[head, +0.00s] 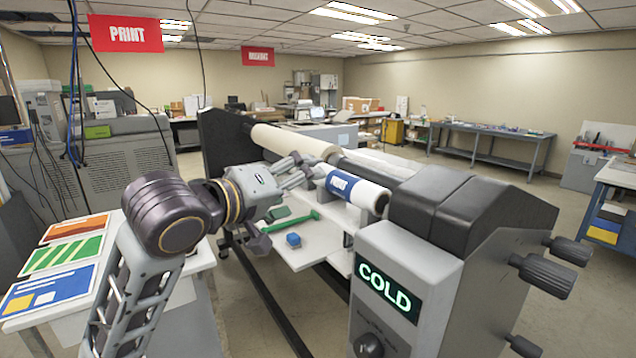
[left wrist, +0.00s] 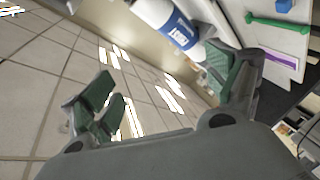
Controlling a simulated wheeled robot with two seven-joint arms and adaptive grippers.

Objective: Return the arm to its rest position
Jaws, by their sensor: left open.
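My left arm (head: 165,215) reaches in from the left, bent at the elbow, over the laminator's near side. Its gripper (head: 303,172) is just left of the white roll with a blue printed label (head: 352,188). In the left wrist view, the gripper (left wrist: 165,88) has its green-padded fingers wide apart with nothing between them. The roll (left wrist: 168,20) shows beyond the fingers; I cannot tell whether a finger touches it. My right gripper is not in view.
The laminator's end housing (head: 405,270) shows COLD on its display. Its white shelf (head: 310,258) carries a green tool (head: 292,222) and a blue block (head: 293,240). A table with printed sheets (head: 62,252) stands at the left. Open floor lies at the right.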

